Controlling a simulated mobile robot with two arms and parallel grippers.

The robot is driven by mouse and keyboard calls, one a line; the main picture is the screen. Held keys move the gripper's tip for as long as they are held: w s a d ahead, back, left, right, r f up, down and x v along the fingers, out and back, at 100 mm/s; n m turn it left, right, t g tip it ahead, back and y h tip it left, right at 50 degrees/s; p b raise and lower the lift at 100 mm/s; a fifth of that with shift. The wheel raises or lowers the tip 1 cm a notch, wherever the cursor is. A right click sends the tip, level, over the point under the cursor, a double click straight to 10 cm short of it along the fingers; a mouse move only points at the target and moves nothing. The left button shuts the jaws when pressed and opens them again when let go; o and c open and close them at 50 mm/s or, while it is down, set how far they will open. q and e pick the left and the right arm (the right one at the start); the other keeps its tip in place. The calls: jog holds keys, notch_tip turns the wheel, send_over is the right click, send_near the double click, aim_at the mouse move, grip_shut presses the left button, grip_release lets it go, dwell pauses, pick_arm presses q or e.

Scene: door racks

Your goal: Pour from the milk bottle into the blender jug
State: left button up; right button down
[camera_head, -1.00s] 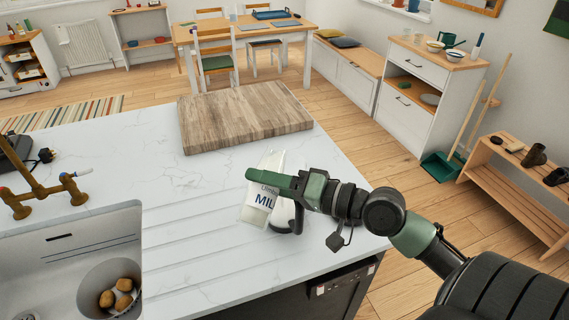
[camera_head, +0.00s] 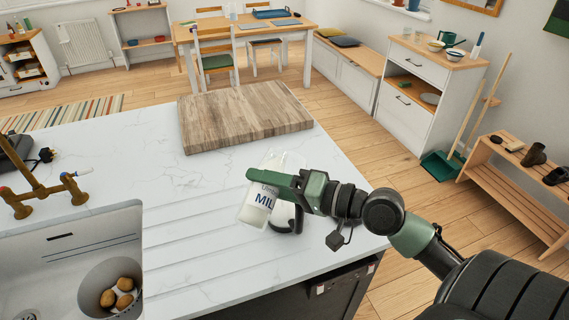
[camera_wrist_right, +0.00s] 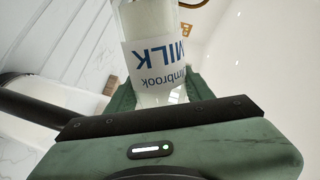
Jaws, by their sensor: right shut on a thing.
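The milk bottle (camera_head: 256,205) is a clear bottle with a white label reading MILK in blue. My right gripper (camera_head: 270,181) is shut on it and holds it tilted over the right part of the counter. In the right wrist view the bottle (camera_wrist_right: 155,55) sits between the green fingers. The blender jug (camera_head: 293,160) is clear with a dark handle. I cannot tell whether the bottle touches the jug or whether milk is flowing. My left gripper is out of view.
A wooden board (camera_head: 245,115) lies on the white counter (camera_head: 110,165) behind the bottle. A sink (camera_head: 60,255) with a brass tap (camera_head: 40,190) and a bowl of potatoes (camera_head: 117,290) is at the left. The counter's right edge is close to the jug.

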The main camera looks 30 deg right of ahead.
aim_at(263, 198)
jog(key=shift+m, duration=0.5)
dwell(0.6)
jog(key=shift+w+d+r+m+p, duration=0.5)
jog(key=shift+m+p, duration=0.3)
jog(key=shift+p, duration=0.3)
dwell(1.5)
